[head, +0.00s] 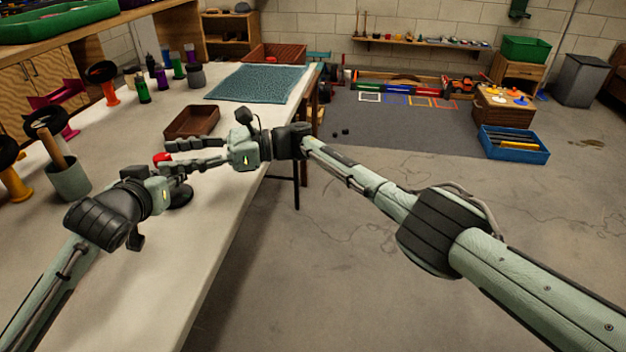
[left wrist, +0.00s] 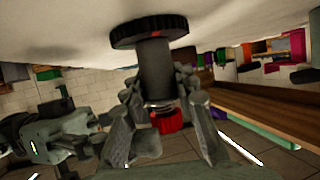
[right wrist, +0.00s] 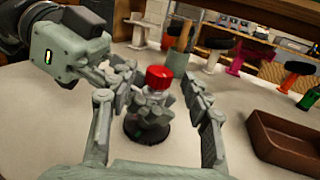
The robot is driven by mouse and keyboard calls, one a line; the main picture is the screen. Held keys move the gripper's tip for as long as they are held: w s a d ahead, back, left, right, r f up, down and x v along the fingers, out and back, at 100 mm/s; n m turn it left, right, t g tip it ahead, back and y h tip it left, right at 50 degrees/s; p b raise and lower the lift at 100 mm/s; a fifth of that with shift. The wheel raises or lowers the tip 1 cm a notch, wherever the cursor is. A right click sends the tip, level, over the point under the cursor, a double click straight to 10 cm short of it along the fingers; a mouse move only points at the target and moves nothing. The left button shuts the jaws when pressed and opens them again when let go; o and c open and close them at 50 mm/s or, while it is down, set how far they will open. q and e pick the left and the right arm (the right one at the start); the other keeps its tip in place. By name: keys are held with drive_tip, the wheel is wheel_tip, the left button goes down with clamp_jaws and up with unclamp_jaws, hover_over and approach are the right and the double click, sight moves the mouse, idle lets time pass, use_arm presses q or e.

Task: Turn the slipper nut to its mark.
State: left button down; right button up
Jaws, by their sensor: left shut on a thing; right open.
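The red slipper nut (head: 162,157) tops a dark upright post with a round black base (right wrist: 148,133) on the pale bench. The nut also shows in the left wrist view (left wrist: 170,121), where the post (left wrist: 156,72) appears upside down. My left gripper (head: 178,172) is shut on the post, below the nut. My right gripper (right wrist: 158,108) is open and points at the post from the right. In the right wrist view its fingers stand wide on either side of the nut and the left fingers, apart from the nut. I cannot make out the mark.
A brown tray (head: 192,122) lies on the bench beyond the grippers. A teal mat (head: 250,83) is farther back. A grey-green cup (head: 68,180) with a wooden handle stands at left, near several coloured stands and bottles. The bench's right edge runs below my right arm.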

drive_tip(key=v, duration=1)
drive_tip(key=shift+w+d, duration=0.1)
drive_tip(key=shift+d, duration=0.25)
drive_tip(key=shift+w+a+f+m+t+y, duration=0.1)
drive_tip(key=shift+f+m+t+y, duration=0.15)
drive_tip(key=shift+m, duration=0.15)
drive_tip(key=shift+a+f+m+t+y, duration=0.15)
drive_tip(key=shift+m+y, duration=0.1)
drive_tip(key=shift+m, duration=0.15)
drive_tip(key=w+m+t, duration=0.1)
drive_tip(key=m+t, duration=0.1)
drive_tip(key=m, duration=0.1)
drive_tip(key=w+m+t+y, duration=0.1)
drive_tip(key=m+t, duration=0.1)
drive_tip(key=w+f+m+t+y, duration=0.1)
drive_tip(key=m+t, duration=0.1)
drive_tip(key=m, duration=0.1)
drive_tip(key=shift+d+m+t, duration=0.1)
drive_tip(key=shift+m+t, duration=0.2)
drive_tip(key=w+d+f+m+t+h, duration=0.2)
drive_tip(key=d+f+m+t+h, duration=0.3)
drive_tip(key=m, duration=0.5)
drive_tip(key=w+d+f+m+t+h, duration=0.3)
drive_tip(key=d+f+m+t+h, duration=0.2)
drive_tip(key=d+m, duration=0.5)
wheel_tip(320, 180, down, 2)
drive_tip(key=m+t, duration=0.1)
drive_tip(key=t, duration=0.2)
drive_tip(key=shift+w+f, duration=0.2)
drive_tip(key=shift+w, duration=0.1)
